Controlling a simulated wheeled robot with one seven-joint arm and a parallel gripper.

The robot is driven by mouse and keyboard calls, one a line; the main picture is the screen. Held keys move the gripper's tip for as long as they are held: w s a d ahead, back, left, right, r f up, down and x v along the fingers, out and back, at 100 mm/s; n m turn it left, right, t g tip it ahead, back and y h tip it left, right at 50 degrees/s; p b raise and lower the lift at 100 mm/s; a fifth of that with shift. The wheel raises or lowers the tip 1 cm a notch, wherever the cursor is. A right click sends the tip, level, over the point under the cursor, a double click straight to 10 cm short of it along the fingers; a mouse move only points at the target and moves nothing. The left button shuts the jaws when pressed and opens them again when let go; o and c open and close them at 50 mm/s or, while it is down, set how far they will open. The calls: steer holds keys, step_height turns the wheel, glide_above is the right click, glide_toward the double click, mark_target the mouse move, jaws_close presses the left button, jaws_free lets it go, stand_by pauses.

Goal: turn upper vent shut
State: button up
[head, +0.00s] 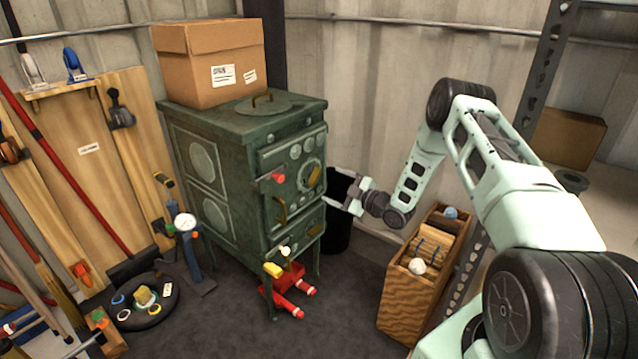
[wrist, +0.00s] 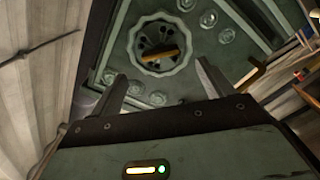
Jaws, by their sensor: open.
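The green stove (head: 225,135) stands at the centre of the head view. The upper vent (head: 309,176) is a round scalloped plate on its upper door, with a tan bar handle (head: 315,177) across it. In the wrist view the vent (wrist: 148,61) is ahead, its bar handle (wrist: 160,52) lying nearly level in the picture, dark openings showing around it. My gripper (head: 343,190) is open and empty in front of the stove door, apart from the vent. In the wrist view my gripper (wrist: 158,78) has its two fingers spread below the vent's handle.
A lower door carries another tan handle (head: 315,230). A red-tipped handle (head: 275,178) juts from the stove's front. A cardboard box (head: 210,60) sits on top. A black bin (head: 338,237) stands behind my gripper, and a wooden crate (head: 400,300) stands at the right.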

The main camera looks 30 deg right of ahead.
mark_target(314, 176)
steer(key=b+x, duration=0.1)
steer(key=x, duration=0.6)
steer(key=shift+b, duration=0.35)
steer(key=c, duration=1)
